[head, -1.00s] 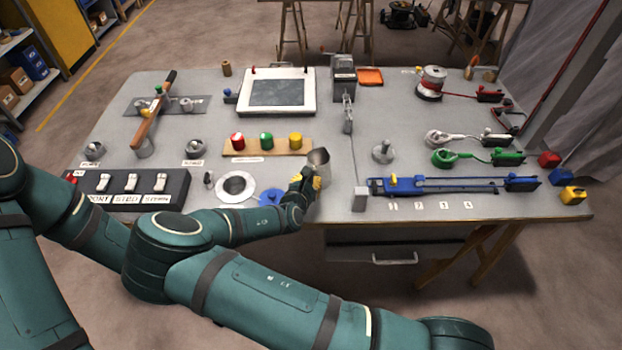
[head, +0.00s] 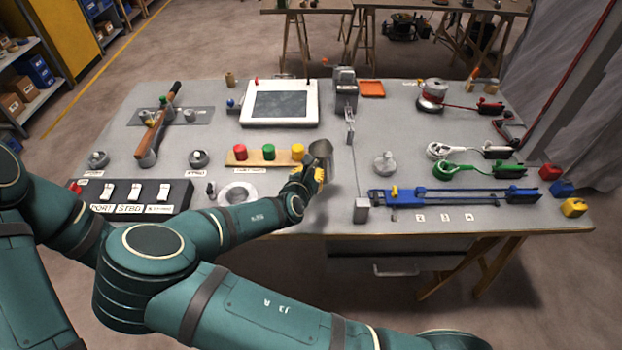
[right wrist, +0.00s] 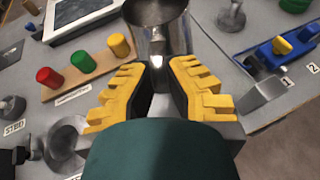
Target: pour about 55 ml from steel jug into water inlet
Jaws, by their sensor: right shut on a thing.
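The steel jug (head: 322,158) is a shiny grey cup, held a little above the bench near its front middle. My right gripper (head: 306,178) is shut on its near side, and the yellow finger pads press against the jug (right wrist: 158,42) in the right wrist view. The jug looks close to upright; I cannot tell its water level. A pale ring with a round opening (head: 238,186), which looks like the water inlet, lies left of the jug, partly behind my right forearm. It also shows at the lower left of the right wrist view (right wrist: 68,128). My left gripper is not in view.
A wooden strip with red, green and yellow knobs (head: 268,154) lies behind the ring. A black switch panel (head: 133,195) stands left of it. Right of the jug are a grey block (head: 361,210), a blue slide rail (head: 450,197) and a grey knob (head: 384,163).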

